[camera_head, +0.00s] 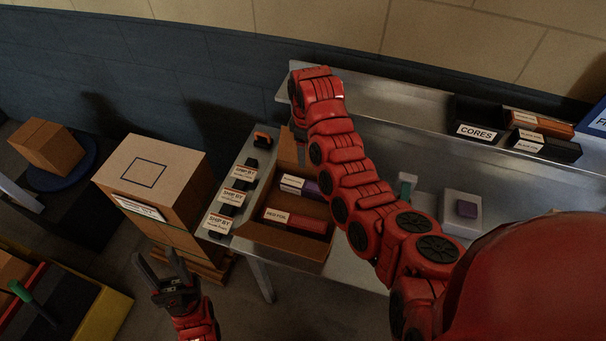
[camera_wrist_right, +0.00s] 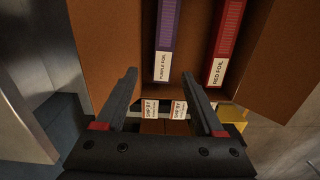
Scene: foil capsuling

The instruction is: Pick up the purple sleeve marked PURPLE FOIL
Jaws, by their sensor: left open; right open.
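The purple sleeve (camera_wrist_right: 168,28), with a white PURPLE FOIL label, lies in an open brown carton (camera_wrist_right: 105,45) in the right wrist view. In the head view the purple sleeve (camera_head: 312,188) is partly covered by my right arm. A red sleeve marked RED FOIL (camera_wrist_right: 228,30) lies apart on its right; the red sleeve also shows in the head view (camera_head: 306,223). My right gripper (camera_wrist_right: 160,77) is open and empty, its fingertips short of the purple sleeve's label end. In the head view it is hidden behind my arm. My left gripper (camera_head: 156,256) is open and empty, away from the carton.
Several SHIP BY cards (camera_head: 232,197) stand beside the carton on the metal table (camera_head: 367,272). A large closed box (camera_head: 175,173) stands left of the table. A black CORES bin (camera_head: 478,114) sits on the back shelf (camera_head: 400,105).

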